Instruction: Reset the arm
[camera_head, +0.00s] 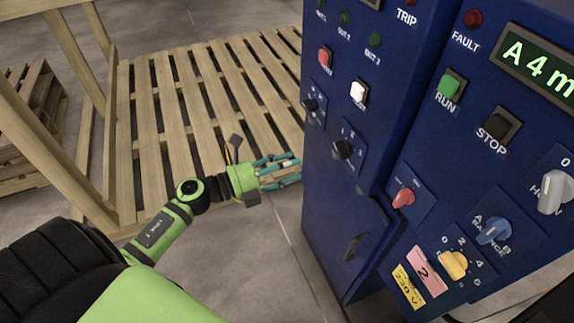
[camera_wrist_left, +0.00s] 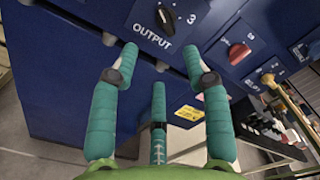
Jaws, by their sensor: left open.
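My left arm (camera_head: 165,222) is green and black and reaches in from the left in the head view. Its gripper (camera_head: 292,168) has teal fingers, spread open and empty, beside the left edge of the blue control cabinet (camera_head: 345,215). In the left wrist view, the open fingers (camera_wrist_left: 160,75) point at the cabinet face, just below a black rotary knob (camera_wrist_left: 165,17) marked OUTPUT. I cannot tell whether a fingertip touches the panel. My right gripper is not in view.
The cabinet carries a black knob (camera_head: 343,149), a red knob (camera_head: 403,197), a yellow knob (camera_head: 453,264), a blue knob (camera_head: 494,230), a green RUN button (camera_head: 448,86) and a STOP button (camera_head: 502,126). Wooden pallets (camera_head: 180,110) and a wooden frame (camera_head: 50,160) stand left. Grey floor (camera_head: 255,240) is clear below.

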